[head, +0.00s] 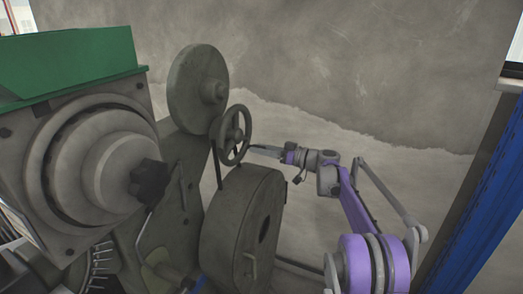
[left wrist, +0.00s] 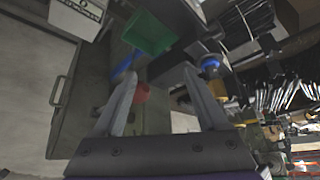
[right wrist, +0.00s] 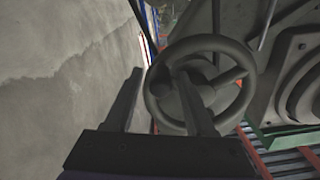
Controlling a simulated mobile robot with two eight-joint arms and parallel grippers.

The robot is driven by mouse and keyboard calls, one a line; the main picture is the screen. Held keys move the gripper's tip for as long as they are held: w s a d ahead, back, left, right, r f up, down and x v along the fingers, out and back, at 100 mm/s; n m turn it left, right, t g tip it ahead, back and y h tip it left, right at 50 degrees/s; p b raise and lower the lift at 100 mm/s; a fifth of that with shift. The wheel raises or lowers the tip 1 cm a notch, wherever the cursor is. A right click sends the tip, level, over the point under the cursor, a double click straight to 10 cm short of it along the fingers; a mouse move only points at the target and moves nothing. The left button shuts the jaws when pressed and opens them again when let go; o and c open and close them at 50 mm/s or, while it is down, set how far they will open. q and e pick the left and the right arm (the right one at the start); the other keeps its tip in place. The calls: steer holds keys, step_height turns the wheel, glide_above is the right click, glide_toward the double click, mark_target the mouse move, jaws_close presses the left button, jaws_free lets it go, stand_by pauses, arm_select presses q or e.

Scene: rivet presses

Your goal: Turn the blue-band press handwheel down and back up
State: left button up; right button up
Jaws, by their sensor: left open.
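The grey spoked handwheel (head: 244,117) is on the press at the middle of the head view. It fills the middle of the right wrist view (right wrist: 247,98), with a round knob (right wrist: 158,82) near its left rim. No blue band shows clearly on this press. My right gripper (head: 254,148) reaches in from the right, at the wheel's right side. In the right wrist view its fingers (right wrist: 158,72) are apart, one outside the rim and one over the wheel's inside. I cannot tell whether they touch. My left gripper (left wrist: 161,76) is open and empty, away from the wheel.
A large round grey disc (head: 194,90) stands above left of the wheel, and a big drum housing (head: 228,228) below. A green-topped machine (head: 75,62) is at left, a blue post (head: 480,215) at right. A red object (left wrist: 141,93) and green bin (left wrist: 149,33) lie beyond my left fingers.

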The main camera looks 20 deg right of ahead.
steer(key=shift+s, duration=0.1)
arm_select(q)
steer(key=shift+s+f+b, duration=0.6)
steer(key=shift+f+b, duration=0.05)
steer(key=shift+f, duration=0.3)
arm_select(e)
steer(key=v, duration=1)
steer(key=shift+s+d, duration=0.25)
steer(key=s+a+f+m+g+h, duration=0.1)
steer(key=s+a+f+g+h, duration=0.25)
steer(key=a, duration=0.65)
steer(key=s+a+f+m+g+h, duration=0.1)
steer(key=s+a+f+m+g, duration=0.1)
steer(key=s+a+f, duration=0.45)
steer(key=s+a+f+h, duration=0.2)
steer(key=s+f, duration=0.2)
steer(key=s, duration=0.4)
steer(key=s+a+f+m+g+h, duration=0.1)
steer(key=s+a+f+h, duration=0.1)
steer(key=s+f, duration=0.3)
steer(key=s+a+f+m+g+h, duration=0.1)
steer(key=s+a+f+h, duration=0.1)
steer(key=s, duration=0.9)
step_height(320, 180, down, 3)
steer(key=shift+s+r+h, duration=0.2)
steer(key=shift+r+h, duration=0.05)
steer(key=shift+h, duration=0.5)
